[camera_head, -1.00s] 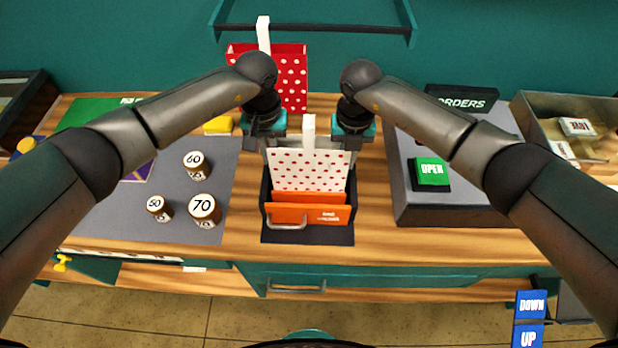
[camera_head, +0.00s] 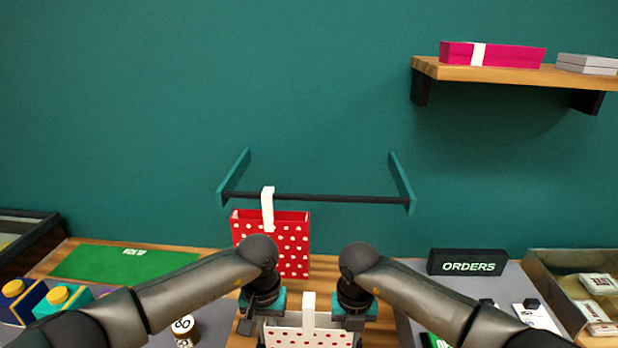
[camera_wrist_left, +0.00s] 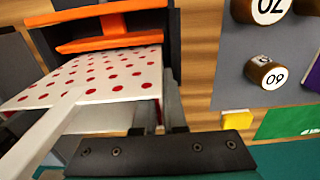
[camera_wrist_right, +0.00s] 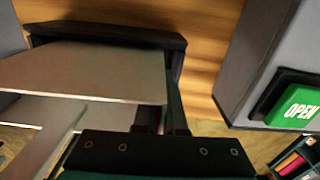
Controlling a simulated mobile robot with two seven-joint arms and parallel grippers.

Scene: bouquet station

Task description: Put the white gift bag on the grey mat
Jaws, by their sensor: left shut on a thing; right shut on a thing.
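The white gift bag with red dots (camera_head: 310,335) is at the bottom centre of the head view, its lower part cut off. Its white handle stands up in the middle. My left gripper (camera_head: 268,322) is shut on its left side edge, and my right gripper (camera_head: 347,322) is shut on its right side edge. The bag also shows in the left wrist view (camera_wrist_left: 110,78) and the right wrist view (camera_wrist_right: 85,72). The grey mat (camera_head: 213,318) is left of the bag, mostly hidden by my left arm; it also shows in the left wrist view (camera_wrist_left: 228,75).
A numbered wooden jar (camera_head: 184,328) stands on the mat. A red dotted bag (camera_head: 290,250) is behind, below a wall rail (camera_head: 320,198). An orange item (camera_wrist_left: 115,32) in a black holder is close to the white bag.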

